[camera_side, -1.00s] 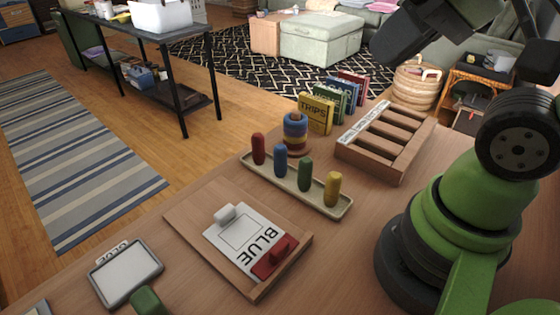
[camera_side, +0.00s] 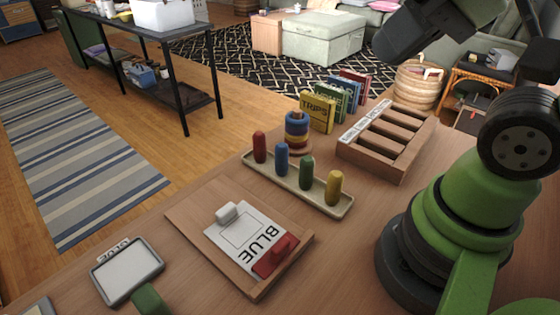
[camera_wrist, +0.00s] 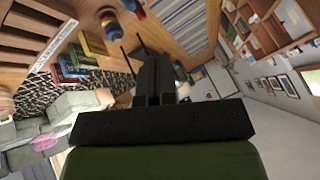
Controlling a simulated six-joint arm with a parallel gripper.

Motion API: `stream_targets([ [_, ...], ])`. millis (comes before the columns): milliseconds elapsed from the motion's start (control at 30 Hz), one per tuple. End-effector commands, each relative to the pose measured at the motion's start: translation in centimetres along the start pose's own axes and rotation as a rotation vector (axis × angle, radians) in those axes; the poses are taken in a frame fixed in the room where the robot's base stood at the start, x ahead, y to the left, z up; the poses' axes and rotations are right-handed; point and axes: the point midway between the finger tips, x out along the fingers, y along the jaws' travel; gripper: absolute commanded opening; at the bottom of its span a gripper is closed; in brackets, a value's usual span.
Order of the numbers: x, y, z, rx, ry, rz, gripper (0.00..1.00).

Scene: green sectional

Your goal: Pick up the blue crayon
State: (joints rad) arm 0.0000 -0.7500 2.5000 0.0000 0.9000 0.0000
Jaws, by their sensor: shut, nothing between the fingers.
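The blue crayon (camera_side: 281,160) stands upright in a long pale tray (camera_side: 328,207) on the wooden table, in the side view. It is between a red crayon (camera_side: 260,147) and a green crayon (camera_side: 306,172); a yellow crayon (camera_side: 334,188) stands at the near end. My gripper (camera_wrist: 155,65) shows in the wrist view, shut and empty. It is raised away from the tray and faces the room. I cannot make out the crayons in the wrist view.
A wooden board (camera_side: 190,222) with a card reading BLUE (camera_side: 243,236) and a red block lies before the tray. A ring stack (camera_side: 297,130), several small books (camera_side: 317,113) and a slotted wooden rack (camera_side: 371,160) stand behind. A grey-framed slate (camera_side: 127,271) lies at left.

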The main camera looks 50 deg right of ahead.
Motion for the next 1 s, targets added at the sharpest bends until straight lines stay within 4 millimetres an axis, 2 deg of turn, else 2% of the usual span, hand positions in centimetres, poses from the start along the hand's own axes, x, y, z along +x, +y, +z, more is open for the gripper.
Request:
stream_targets([
  [300, 0.0, 0.0, 0.0, 0.0, 0.0, 0.0, 0.0],
  [367, 0.0, 0.0, 0.0, 0.0, 0.0, 0.0, 0.12],
  [567, 0.0, 0.0, 0.0, 0.0, 0.0, 0.0, 0.57],
  [600, 0.0, 0.0, 0.0, 0.0, 0.0, 0.0, 0.61],
  [867, 0.0, 0.0, -0.1, -0.009, -0.002, 0.002, 0.61],
  [1000, 0.8, -0.1, -1.2, -0.15, -0.039, 0.026, 0.61],
])
